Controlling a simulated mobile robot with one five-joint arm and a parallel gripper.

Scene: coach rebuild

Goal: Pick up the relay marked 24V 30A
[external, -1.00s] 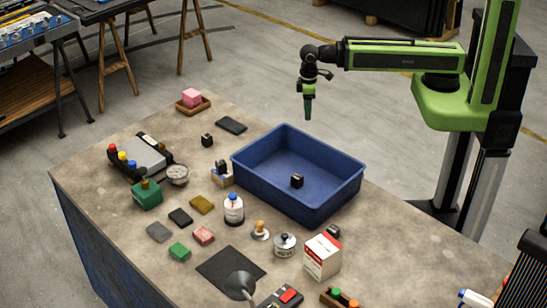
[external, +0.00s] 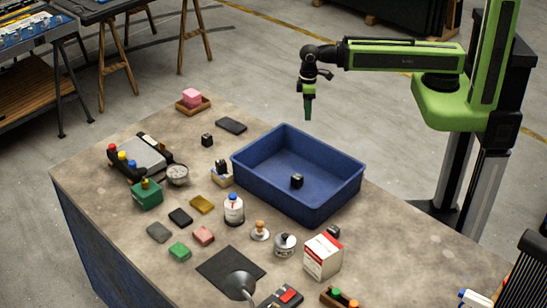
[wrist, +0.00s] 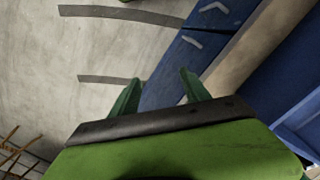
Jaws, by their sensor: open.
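Several small black blocks that look like relays are in the external view. One black block (external: 207,140) stands on the table left of the blue bin. Another black block (external: 297,181) lies inside the blue bin (external: 338,194). A third black block (external: 221,166) sits in or on a small pale holder beside the bin. Another dark block (external: 333,231) is partly hidden behind a white and red box. No marking is legible, so I cannot tell which is 24V 30A. My gripper (external: 308,112) hangs above and beyond the bin, empty. Its open green fingers (wrist: 160,90) show in the wrist view.
The white and red box (external: 322,257), a white bottle (external: 234,209), a metal tin (external: 285,245) and a green box (external: 147,195) crowd the near table. A pink block (external: 192,97) sits in a brown tray at the far corner. Bare tabletop shows around the far-left black block.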

